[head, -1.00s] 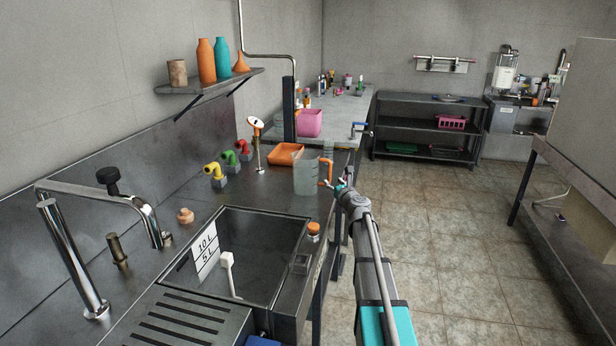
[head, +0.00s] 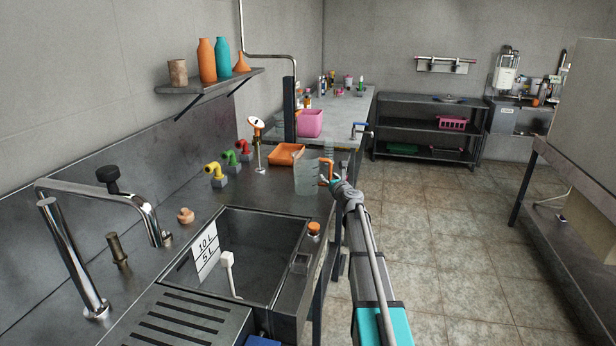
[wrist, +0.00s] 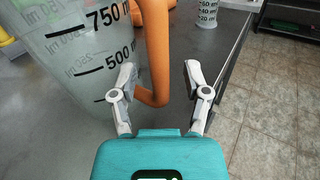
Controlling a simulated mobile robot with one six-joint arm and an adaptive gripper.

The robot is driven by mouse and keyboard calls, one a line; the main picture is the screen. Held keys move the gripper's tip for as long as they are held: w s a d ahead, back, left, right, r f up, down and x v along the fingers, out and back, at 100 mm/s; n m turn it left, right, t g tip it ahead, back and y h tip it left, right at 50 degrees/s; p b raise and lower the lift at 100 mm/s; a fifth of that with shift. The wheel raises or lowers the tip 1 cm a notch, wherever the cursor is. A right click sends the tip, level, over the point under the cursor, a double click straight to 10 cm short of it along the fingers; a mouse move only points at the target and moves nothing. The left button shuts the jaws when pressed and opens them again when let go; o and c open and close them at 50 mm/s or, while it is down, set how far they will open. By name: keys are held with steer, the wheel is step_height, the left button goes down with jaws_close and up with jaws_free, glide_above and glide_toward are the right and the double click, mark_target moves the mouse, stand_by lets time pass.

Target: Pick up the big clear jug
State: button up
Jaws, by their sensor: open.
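The big clear jug (head: 306,178) stands upright on the steel counter beyond the sink, with its orange handle (head: 327,170) facing right. In the wrist view the jug (wrist: 75,60) fills the upper left, with black marks reading 750 and 500, and its orange handle (wrist: 156,60) hangs down at centre. My gripper (wrist: 158,82) is open, its two fingers on either side of the lower end of the handle. I cannot tell whether either finger touches it. In the head view my gripper (head: 333,181) is right beside the handle and its fingers are small.
An orange tray (head: 285,154) lies behind the jug. A smaller clear graduated vessel (wrist: 208,14) stands beyond the handle near the counter edge. Yellow, green and red taps (head: 230,157) are to the left. The sink (head: 255,250) is in front; open floor lies right.

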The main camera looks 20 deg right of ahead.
jaws_close()
stand_by(0.3)
steer(key=shift+r, duration=0.1)
stand_by(0.4)
step_height(320, 180, up, 3)
steer(key=p, duration=0.3)
steer(key=s+d+r+p, duration=0.6)
steer(key=s+r+p, duration=0.3)
steer(key=s, duration=0.3)
steer(key=shift+s+d+r+p, duration=0.2)
steer(key=shift+r+p, duration=0.2)
steer(key=shift+p, duration=0.1)
